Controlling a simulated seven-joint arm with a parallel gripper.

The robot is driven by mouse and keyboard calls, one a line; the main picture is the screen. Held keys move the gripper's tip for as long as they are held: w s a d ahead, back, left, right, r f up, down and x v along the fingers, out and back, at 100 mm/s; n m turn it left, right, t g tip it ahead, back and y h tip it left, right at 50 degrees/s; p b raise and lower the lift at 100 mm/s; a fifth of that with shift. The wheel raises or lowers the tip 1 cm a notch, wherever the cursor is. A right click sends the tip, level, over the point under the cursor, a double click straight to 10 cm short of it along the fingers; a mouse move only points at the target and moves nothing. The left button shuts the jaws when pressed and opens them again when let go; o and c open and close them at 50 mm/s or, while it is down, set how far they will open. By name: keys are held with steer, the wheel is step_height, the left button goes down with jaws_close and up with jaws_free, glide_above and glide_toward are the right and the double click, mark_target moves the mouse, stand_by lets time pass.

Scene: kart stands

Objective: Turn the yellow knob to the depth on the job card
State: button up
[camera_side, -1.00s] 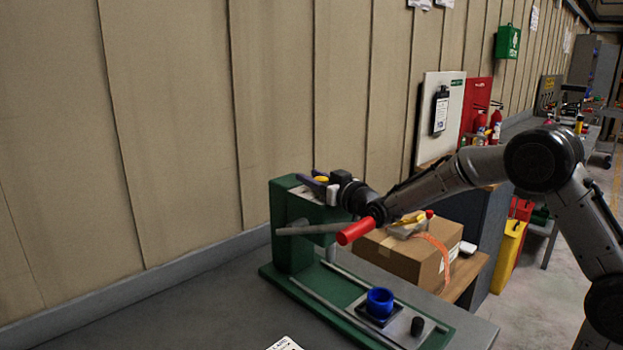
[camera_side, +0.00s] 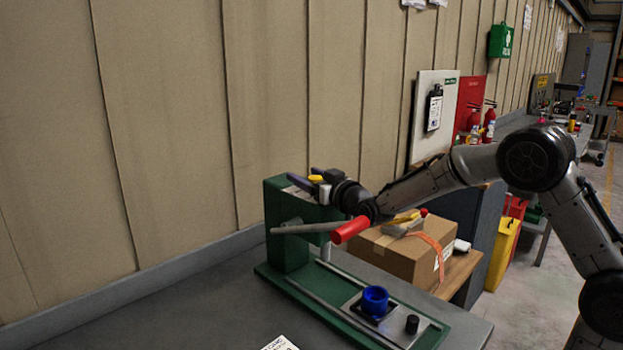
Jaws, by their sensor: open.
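The yellow knob (camera_side: 315,179) sits on top of the green press-like stand (camera_side: 287,257), beside a long grey lever with a red grip (camera_side: 351,230). My gripper (camera_side: 305,177) is over the top of the stand, its two fingers spread with the knob between them. I cannot tell whether either finger touches the knob. Part of the knob is hidden by the fingers. A white card (camera_side: 281,343), likely the job card, lies on the bench at the bottom edge, cut off; its writing is too small to read.
The grey bench (camera_side: 170,325) is clear at the left.

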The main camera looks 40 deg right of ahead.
steer(key=s+a, duration=0.2)
steer(key=s, duration=1.1)
steer(key=shift+s+a, duration=0.15)
steer(key=shift+s, duration=0.15)
